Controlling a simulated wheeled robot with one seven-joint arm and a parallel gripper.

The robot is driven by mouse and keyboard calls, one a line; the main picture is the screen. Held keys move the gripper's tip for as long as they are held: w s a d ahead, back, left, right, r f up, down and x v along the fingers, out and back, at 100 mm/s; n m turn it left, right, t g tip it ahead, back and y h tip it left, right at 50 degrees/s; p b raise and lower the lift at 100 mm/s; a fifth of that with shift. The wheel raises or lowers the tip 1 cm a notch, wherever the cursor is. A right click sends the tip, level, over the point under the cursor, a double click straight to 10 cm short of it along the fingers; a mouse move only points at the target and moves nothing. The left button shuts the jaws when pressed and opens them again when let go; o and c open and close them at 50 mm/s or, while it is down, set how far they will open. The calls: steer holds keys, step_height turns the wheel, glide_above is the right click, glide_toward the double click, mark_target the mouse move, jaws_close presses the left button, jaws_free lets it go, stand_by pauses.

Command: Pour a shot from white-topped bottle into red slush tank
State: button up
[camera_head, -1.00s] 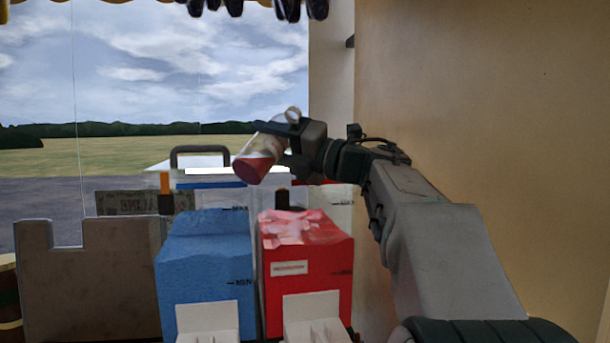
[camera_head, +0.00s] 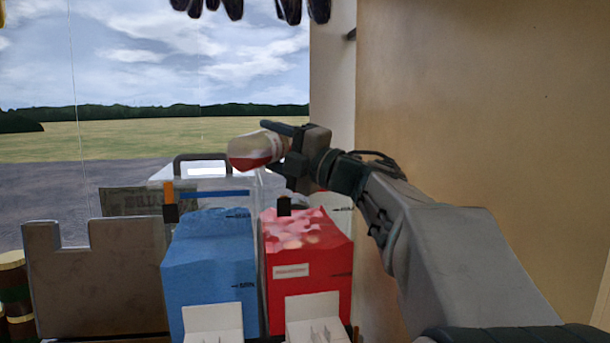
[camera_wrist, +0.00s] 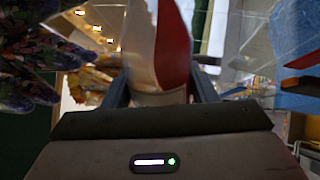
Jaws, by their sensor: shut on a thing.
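My gripper (camera_head: 278,145) is shut on a clear bottle (camera_head: 252,151) with red liquid in it. The bottle lies nearly level in the head view, one end pointing left, with the red along its lower side. It is above and slightly left of the red slush tank (camera_head: 310,262), apart from it. The tank's top surface is pale pink and lumpy. In the wrist view the bottle (camera_wrist: 172,50) stands between the fingers, part clear and part red. The white top does not show clearly, and no falling stream can be seen.
A blue slush tank (camera_head: 211,270) stands directly left of the red one. A tan wall (camera_head: 480,110) rises close on the right of my arm. A grey notched panel (camera_head: 95,275) stands at left. Dark objects hang at the top edge (camera_head: 290,8).

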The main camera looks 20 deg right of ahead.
steer(key=shift+m, duration=0.7)
steer(key=shift+d+f+m+h, duration=0.1)
steer(key=shift+f+m+h, duration=0.1)
steer(key=shift+m+h, duration=0.1)
steer(key=shift+s+a, duration=0.2)
steer(key=shift+a, duration=0.15)
steer(key=shift+f+m+t, duration=0.3)
steer(key=shift+f+m, duration=0.3)
steer(key=shift+m, duration=0.2)
stand_by(1.4)
